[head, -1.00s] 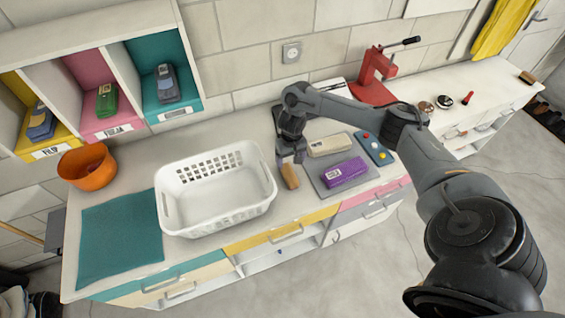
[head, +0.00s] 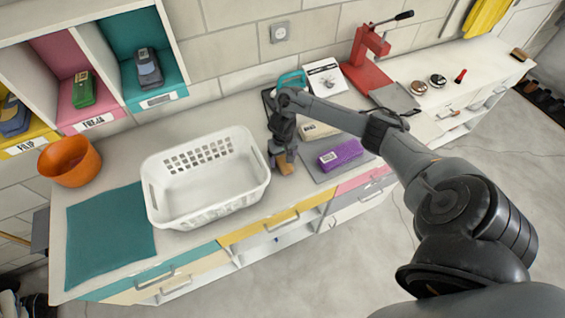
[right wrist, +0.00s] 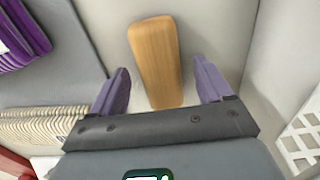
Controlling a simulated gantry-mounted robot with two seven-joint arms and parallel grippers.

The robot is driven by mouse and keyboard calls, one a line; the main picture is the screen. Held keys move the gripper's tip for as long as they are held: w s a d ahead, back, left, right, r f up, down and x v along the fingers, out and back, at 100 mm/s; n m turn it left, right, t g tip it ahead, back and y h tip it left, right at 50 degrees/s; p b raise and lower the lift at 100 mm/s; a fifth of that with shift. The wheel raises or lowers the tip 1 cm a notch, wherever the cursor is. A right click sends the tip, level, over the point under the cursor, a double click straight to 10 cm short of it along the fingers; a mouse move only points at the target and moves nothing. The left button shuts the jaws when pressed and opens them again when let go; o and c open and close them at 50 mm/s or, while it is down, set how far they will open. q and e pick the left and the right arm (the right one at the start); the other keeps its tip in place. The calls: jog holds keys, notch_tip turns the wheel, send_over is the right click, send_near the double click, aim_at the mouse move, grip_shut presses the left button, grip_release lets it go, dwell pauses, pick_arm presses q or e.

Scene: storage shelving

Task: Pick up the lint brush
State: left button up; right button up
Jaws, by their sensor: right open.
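The lint brush appears to be the light-brown wooden piece (head: 286,169) on the counter, right of the white basket. In the right wrist view the wooden piece (right wrist: 156,62) lies lengthwise between my fingers, with a gap on both sides. My right gripper (head: 284,158) is open, pointing down over it and partly hiding it in the head view. The two purple-grey fingers of the right gripper (right wrist: 162,75) are apart and hold nothing. Bristles cannot be seen. My left gripper is not in view.
The white basket (head: 160,209) stands close left of the gripper. A purple pack (head: 340,155) and a cream pack (head: 318,131) lie on a grey mat to the right. An orange bowl (head: 70,162) and teal cloth (head: 110,235) are farther left. A red press (head: 364,62) stands behind.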

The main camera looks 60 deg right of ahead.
jog(key=shift+w+f, duration=0.1)
jog(key=shift+f, duration=0.7)
jog(key=c, duration=1.1)
